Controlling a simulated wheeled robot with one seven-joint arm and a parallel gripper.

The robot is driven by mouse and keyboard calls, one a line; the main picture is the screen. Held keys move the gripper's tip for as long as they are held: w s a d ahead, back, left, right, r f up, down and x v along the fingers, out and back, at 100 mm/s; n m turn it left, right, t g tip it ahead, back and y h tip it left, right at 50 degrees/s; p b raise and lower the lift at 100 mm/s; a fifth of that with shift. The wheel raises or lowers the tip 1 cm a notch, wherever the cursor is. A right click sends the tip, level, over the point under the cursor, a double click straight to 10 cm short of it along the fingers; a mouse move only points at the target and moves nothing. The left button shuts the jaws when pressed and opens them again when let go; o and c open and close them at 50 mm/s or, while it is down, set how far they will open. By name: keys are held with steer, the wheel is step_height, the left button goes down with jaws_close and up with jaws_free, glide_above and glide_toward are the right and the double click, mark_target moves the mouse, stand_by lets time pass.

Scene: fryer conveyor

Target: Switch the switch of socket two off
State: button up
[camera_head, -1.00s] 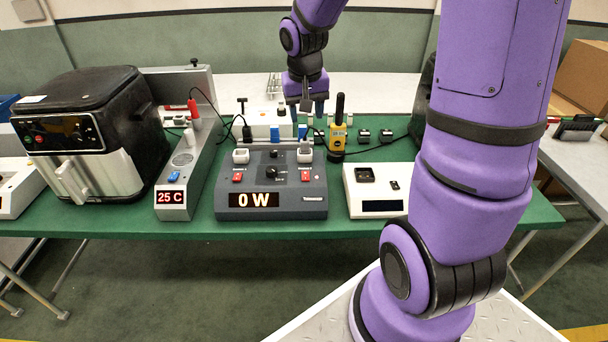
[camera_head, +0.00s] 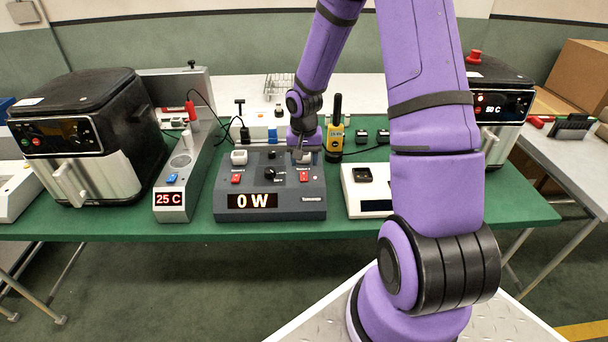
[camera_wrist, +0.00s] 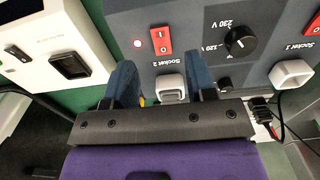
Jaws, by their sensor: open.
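The red switch of socket two (camera_head: 304,176) is on the right front of the grey power box (camera_head: 225,185). In the wrist view this red rocker switch (camera_wrist: 162,38) lies beyond my fingertips, with a small lit red lamp beside it. The white socket two (camera_wrist: 169,88) shows between my blue fingers. My gripper (camera_wrist: 159,60) is open, with nothing between its fingers that I can see held. Contact cannot be told.
The box's left side holds white socket one (camera_head: 239,157) and another red switch (camera_head: 236,178). A black knob (camera_head: 271,173) sits between. The display (camera_head: 252,201) reads 0 W. A yellow radio-like device (camera_head: 335,142) stands behind right; a white panel box (camera_head: 350,205) is to the right.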

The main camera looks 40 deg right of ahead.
mark_target(304, 179)
steer(key=shift+f, duration=3.05)
steer(key=c, duration=0.9)
steer(key=shift+d, duration=0.1)
steer(key=shift+w+g, duration=0.1)
steer(key=shift+g, duration=0.2)
steer(key=shift+w+d+r+g+y, duration=0.1)
steer(key=shift+w+r+g+y, duration=0.05)
steer(key=shift+g+y, duration=0.7)
steer(key=o, duration=0.9)
